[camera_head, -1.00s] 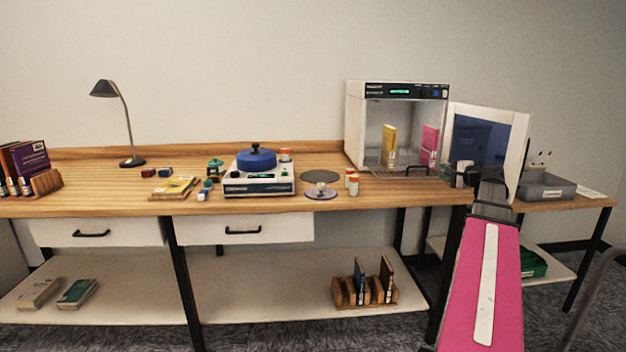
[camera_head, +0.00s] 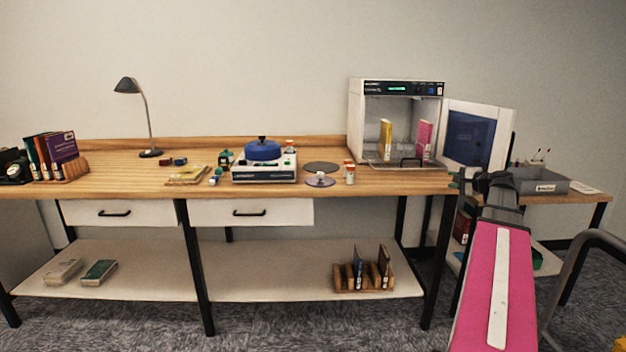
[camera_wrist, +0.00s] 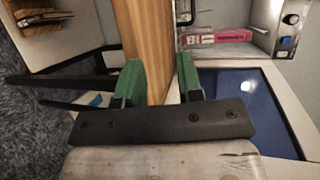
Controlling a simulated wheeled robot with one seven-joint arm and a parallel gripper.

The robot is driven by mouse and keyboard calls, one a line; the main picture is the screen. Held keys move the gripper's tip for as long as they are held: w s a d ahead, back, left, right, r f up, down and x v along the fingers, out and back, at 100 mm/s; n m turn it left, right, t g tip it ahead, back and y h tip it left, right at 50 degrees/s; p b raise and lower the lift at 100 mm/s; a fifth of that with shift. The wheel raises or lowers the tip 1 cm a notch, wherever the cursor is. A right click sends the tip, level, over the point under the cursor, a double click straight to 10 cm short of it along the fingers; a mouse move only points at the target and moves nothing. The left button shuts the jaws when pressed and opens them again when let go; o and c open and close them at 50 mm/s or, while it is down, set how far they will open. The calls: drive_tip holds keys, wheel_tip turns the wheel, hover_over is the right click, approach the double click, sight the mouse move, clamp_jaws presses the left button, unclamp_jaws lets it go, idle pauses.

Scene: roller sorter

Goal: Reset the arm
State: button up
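My pink arm reaches forward at the right of the head view. My gripper (camera_head: 456,181) is at its far end, beside the right end of the wooden workbench (camera_head: 420,186) and in front of the open cabinet door. In the wrist view my gripper (camera_wrist: 160,82) has two green fingers set well apart. Nothing is between them; the bench edge (camera_wrist: 143,40) shows in the gap behind. The white cabinet (camera_head: 355,120) stands open on the bench, with a yellow book (camera_head: 385,142) and a pink book (camera_head: 424,141) upright inside.
The open door (camera_head: 478,137) swings out right, close to my arm. A side table with a grey bin (camera_head: 540,182) stands at the right. A blue-topped device (camera_head: 264,172), small bottles and a lamp (camera_head: 128,86) are on the bench. The lower shelf holds a wooden rack (camera_head: 362,282).

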drive_tip(key=s+a+f+n+g+h, duration=0.1)
drive_tip(key=s+a+f+n+g, duration=0.25)
drive_tip(key=a+f, duration=0.7)
drive_tip(key=s+a+f+n+g, duration=0.3)
drive_tip(key=a+f+g, duration=0.1)
drive_tip(key=a+f, duration=0.7)
drive_tip(key=s+a+f+n+g+h, duration=0.2)
drive_tip(key=s+a+f+n+g, duration=0.1)
drive_tip(key=s+a+f, duration=0.2)
drive_tip(key=s+a+f+n+g+h, duration=0.3)
drive_tip(key=s+a+f+n, duration=0.1)
drive_tip(key=s+f, duration=0.6)
drive_tip(key=shift+s+a+h, duration=0.3)
drive_tip(key=shift+a, duration=0.3)
